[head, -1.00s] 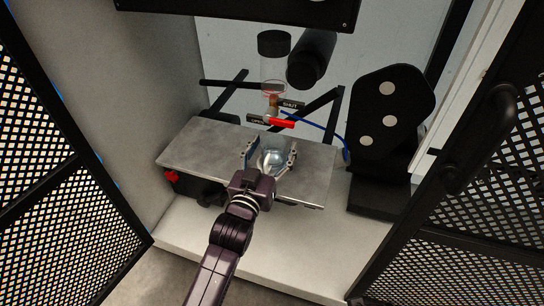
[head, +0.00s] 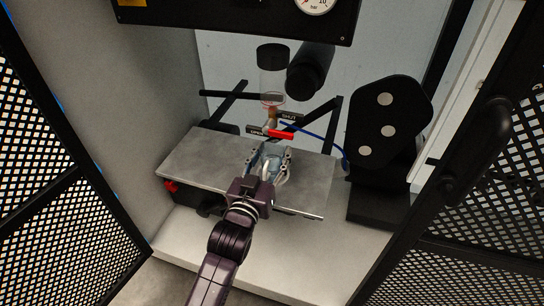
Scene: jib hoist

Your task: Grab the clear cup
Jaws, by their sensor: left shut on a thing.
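The clear cup (head: 270,152) stands on the grey metal plate (head: 200,155), below the red-handled valve. My left gripper (head: 270,160) reaches in from the front. Its two fingers are closed on the cup, one on each side. The gripper and fingers hide part of the cup. My right gripper is not in the head view.
A clear cylinder (head: 271,82) with a black cap and a red valve handle (head: 281,135) sits just beyond the cup. A black bracket with pale discs (head: 390,115) stands at right. Mesh doors (head: 62,200) flank both sides. The plate's left part is bare.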

